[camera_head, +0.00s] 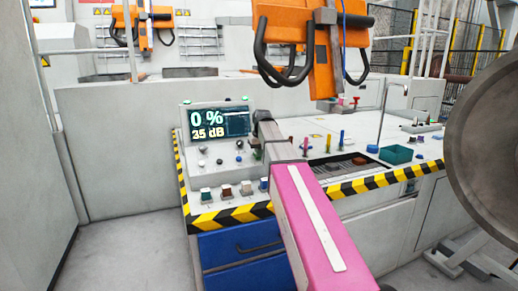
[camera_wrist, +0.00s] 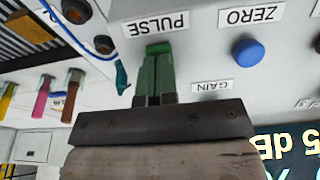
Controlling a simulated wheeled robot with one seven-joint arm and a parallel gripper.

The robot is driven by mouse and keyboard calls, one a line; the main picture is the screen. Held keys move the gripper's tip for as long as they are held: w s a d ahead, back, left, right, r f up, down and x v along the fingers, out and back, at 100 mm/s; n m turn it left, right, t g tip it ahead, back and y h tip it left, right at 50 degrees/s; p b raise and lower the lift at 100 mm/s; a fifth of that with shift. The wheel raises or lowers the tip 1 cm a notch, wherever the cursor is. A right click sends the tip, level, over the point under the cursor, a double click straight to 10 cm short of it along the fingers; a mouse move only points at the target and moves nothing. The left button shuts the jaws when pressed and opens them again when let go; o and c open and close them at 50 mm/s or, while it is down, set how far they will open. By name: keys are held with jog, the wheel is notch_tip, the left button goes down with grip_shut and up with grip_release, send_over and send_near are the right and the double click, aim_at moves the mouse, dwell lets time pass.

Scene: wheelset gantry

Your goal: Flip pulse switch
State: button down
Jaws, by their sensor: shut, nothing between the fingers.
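The PULSE label (camera_wrist: 156,23) shows upside down in the wrist view. Right beside it is a bright green piece (camera_wrist: 158,47), which looks like the pulse switch, mostly hidden behind my fingers. My gripper (camera_wrist: 153,75), with dark green fingers, is shut and empty, its tips at that piece. I cannot tell whether they touch it. In the head view my gripper (camera_head: 257,152) is over the control panel (camera_head: 222,183), below and right of the display (camera_head: 217,122), and my arm hides part of the panel.
A blue knob (camera_wrist: 247,52) sits by the ZERO label, with a GAIN label (camera_wrist: 210,87) nearby. A small teal part (camera_wrist: 122,77) is close beside my fingers. Orange hanging gear (camera_head: 285,25) is above the bench. A large grey wheel (camera_head: 490,150) stands at right.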

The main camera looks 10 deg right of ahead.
jog(key=shift+f, duration=0.15)
jog(key=shift+s+f+t, duration=0.45)
jog(key=shift+f+t, duration=0.1)
jog(key=shift+t, duration=0.35)
jog(key=shift+f+t+y, duration=0.25)
jog(key=shift+t+y, duration=0.05)
jog(key=shift+t, duration=0.4)
jog(key=shift+w, duration=0.1)
jog(key=shift+w+r, duration=0.1)
jog(key=shift+r, duration=0.1)
jog(key=shift+w+r, duration=0.15)
jog(key=shift+r, duration=0.65)
jog(key=s+v, duration=0.1)
jog(key=v, duration=1.2)
jog(key=shift+s+d, duration=0.15)
jog(key=shift+s, duration=0.2)
